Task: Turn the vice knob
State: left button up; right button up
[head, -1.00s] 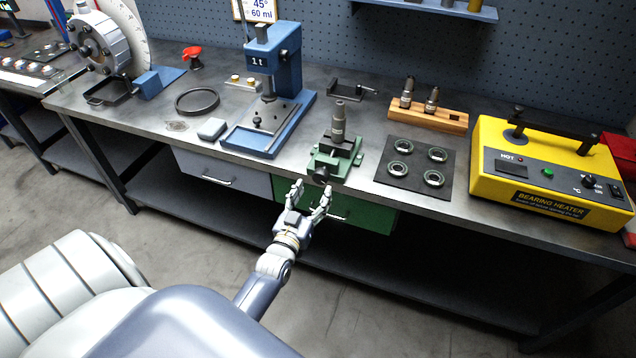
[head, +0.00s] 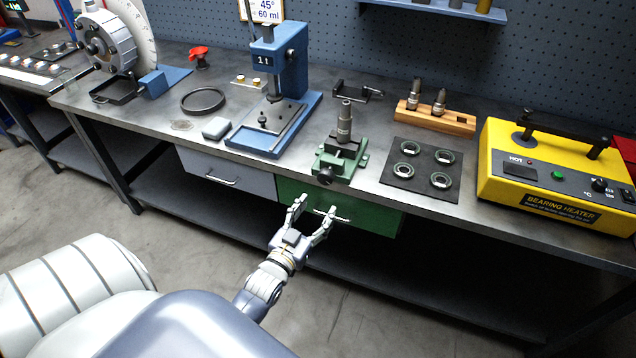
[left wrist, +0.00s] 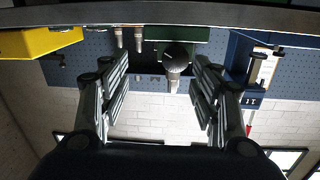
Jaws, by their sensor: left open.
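The green vice (head: 341,155) stands at the front edge of the bench and holds an upright grey metal spindle (head: 344,122). Its dark round knob (head: 326,175) faces out over the edge. My left gripper (head: 317,209) is open and empty, below and in front of the knob, before the green drawer. In the left wrist view, which looks upside down, the knob (left wrist: 175,56) appears beyond and between the open fingers (left wrist: 160,85), apart from them. My right gripper is not in view.
The blue press (head: 272,100) stands left of the vice. A dark mat (head: 420,172) with several bearing rings lies to its right, then the yellow bearing heater (head: 550,170). The green drawer (head: 360,212) and its handle sit under the bench edge, close to my left gripper.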

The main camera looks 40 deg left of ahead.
pick_arm(q)
notch_tip(320, 180, down, 3)
jog(key=m+h+b, duration=0.1)
jog(key=m+b, duration=0.4)
jog(key=b, duration=0.1)
jog(key=m+y+b, duration=0.2)
jog(key=y+b, duration=0.1)
send_near(324, 180)
jog(key=shift+h, duration=0.4)
jog(key=p+x, duration=0.1)
jog(key=x, duration=0.7)
jog(key=shift+w+a+r, duration=0.15)
jog(key=shift+a, duration=0.1)
jog(key=shift+p+x, duration=0.3)
jog(key=shift+x, duration=0.65)
jog(key=c, duration=1.1)
